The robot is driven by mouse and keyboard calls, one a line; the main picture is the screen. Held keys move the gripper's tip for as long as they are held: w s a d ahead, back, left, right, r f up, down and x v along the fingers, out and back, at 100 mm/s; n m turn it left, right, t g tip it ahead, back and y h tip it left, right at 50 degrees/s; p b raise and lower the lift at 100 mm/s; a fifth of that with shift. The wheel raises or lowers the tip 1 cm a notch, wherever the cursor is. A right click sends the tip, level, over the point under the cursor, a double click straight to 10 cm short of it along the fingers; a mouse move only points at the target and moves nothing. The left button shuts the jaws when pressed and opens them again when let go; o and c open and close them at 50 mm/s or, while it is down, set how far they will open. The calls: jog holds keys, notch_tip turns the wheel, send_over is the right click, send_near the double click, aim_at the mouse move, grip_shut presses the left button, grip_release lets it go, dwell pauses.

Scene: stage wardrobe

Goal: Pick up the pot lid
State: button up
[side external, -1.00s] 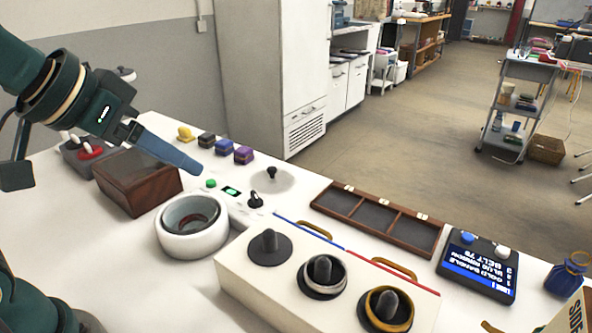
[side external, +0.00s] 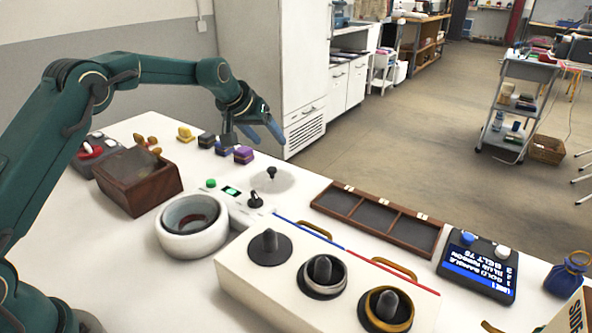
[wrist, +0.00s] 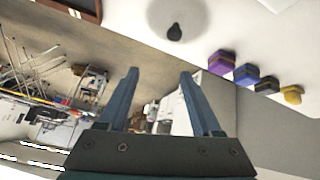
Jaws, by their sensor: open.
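The pot lid (side external: 285,183) is a pale, nearly white disc with a black knob, lying on the white table behind the round white pot. In the wrist view the lid (wrist: 178,14) shows at the top edge, partly cut off, its dark knob pointing down in the picture. My gripper (side external: 274,134) has two blue fingers and is up in the air beyond the lid, near the table's far edge. In the wrist view my gripper (wrist: 158,73) is open, with nothing between its fingers, and the knob is above and apart from them.
The white pot (side external: 175,242), a wooden box (side external: 155,193) and a white block with pegs (side external: 245,278) stand nearer. Small coloured blocks, including a purple one (side external: 243,155), sit left of the lid. A compartment tray (side external: 322,209) lies to the right.

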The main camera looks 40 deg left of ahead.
aim_at(271, 169)
jog(key=shift+g, duration=0.6)
jog(key=f, duration=0.3)
jog(key=a+f, duration=0.1)
jog(key=f, duration=0.1)
jog(key=shift+s+f, duration=0.2)
jog(key=shift+s, duration=0.05)
jog(key=shift+x, duration=2.35)
grip_shut()
